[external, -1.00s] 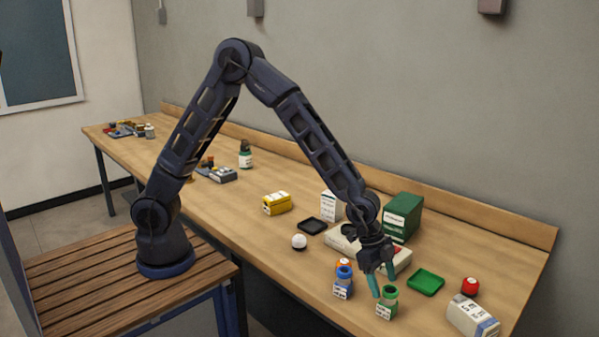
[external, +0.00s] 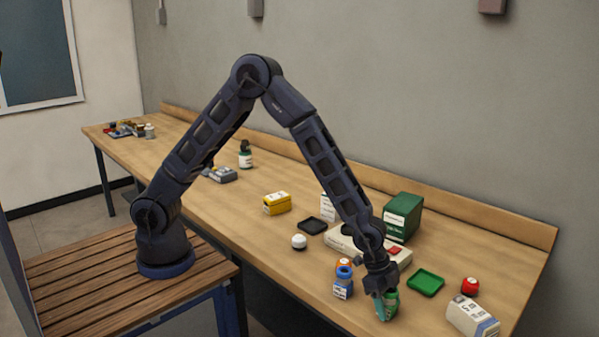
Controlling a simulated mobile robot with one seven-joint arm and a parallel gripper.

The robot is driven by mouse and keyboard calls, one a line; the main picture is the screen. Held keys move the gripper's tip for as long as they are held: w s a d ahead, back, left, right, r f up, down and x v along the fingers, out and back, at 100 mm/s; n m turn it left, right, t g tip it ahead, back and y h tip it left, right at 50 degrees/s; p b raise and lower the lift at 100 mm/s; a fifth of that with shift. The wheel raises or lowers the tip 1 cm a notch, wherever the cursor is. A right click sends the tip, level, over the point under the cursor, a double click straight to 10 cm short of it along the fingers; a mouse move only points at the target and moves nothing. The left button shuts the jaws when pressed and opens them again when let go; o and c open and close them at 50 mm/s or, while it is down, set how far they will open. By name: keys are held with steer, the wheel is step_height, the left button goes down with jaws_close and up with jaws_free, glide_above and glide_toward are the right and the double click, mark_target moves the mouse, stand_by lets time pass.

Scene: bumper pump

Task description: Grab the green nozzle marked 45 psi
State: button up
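The green nozzle (external: 392,305) stands near the front edge of the bench, right of the blue nozzle (external: 343,283). Its label is hidden, so I cannot read the 45 psi mark. My gripper (external: 384,308), with teal fingers, is lowered right at the green nozzle and covers much of it. One finger shows on its left side. Whether the fingers are closed on it cannot be seen.
A white device (external: 345,238) and a green box (external: 403,216) stand behind. A white ball (external: 299,241) and a black tray (external: 312,226) are to the left.

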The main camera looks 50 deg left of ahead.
steer(key=c, duration=0.9)
steer(key=shift+r, duration=0.15)
